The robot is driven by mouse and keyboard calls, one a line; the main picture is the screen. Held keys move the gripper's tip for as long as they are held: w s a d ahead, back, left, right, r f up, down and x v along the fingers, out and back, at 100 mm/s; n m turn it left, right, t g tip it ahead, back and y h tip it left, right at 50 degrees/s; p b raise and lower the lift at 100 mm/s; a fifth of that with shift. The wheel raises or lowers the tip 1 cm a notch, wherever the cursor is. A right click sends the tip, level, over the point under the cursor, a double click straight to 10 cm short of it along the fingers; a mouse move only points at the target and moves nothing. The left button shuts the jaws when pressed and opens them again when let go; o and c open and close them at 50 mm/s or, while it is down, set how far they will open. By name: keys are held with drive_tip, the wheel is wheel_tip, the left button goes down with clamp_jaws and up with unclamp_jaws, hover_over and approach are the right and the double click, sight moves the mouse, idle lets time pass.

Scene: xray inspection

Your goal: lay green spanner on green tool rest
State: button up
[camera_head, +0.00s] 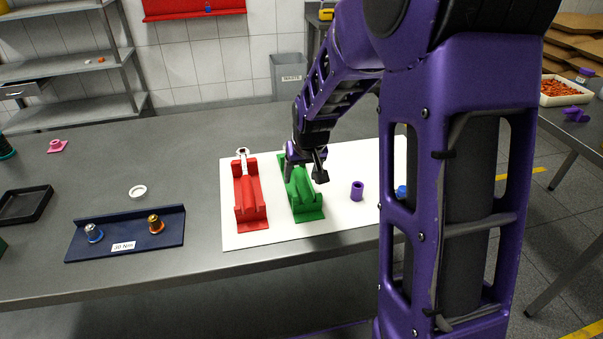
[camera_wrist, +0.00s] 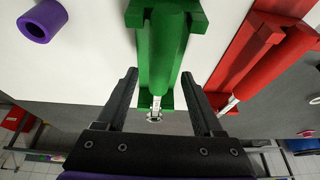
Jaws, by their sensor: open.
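The green tool rest (camera_head: 309,214) stands on the white mat, and it also shows in the wrist view (camera_wrist: 147,75). The green spanner (camera_wrist: 167,40) lies lengthwise along it, with its green handle between the rest's raised sides and its silver end (camera_wrist: 155,105) sticking out towards me. In the head view my gripper partly hides the spanner. My gripper (camera_head: 305,168) is above the far end of the rest. In the wrist view my gripper (camera_wrist: 160,80) is open, one finger on each side of the rest and spanner, holding nothing.
A red tool rest (camera_head: 252,224) with a red spanner stands just left of the green one in the head view. A purple cylinder (camera_head: 357,190) stands to the right on the white mat (camera_head: 275,236). A blue torque plate (camera_head: 75,248) is farther left.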

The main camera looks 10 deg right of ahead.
drive_tip(key=p+v, duration=0.7)
drive_tip(key=v, duration=1)
drive_tip(key=shift+r, duration=0.25)
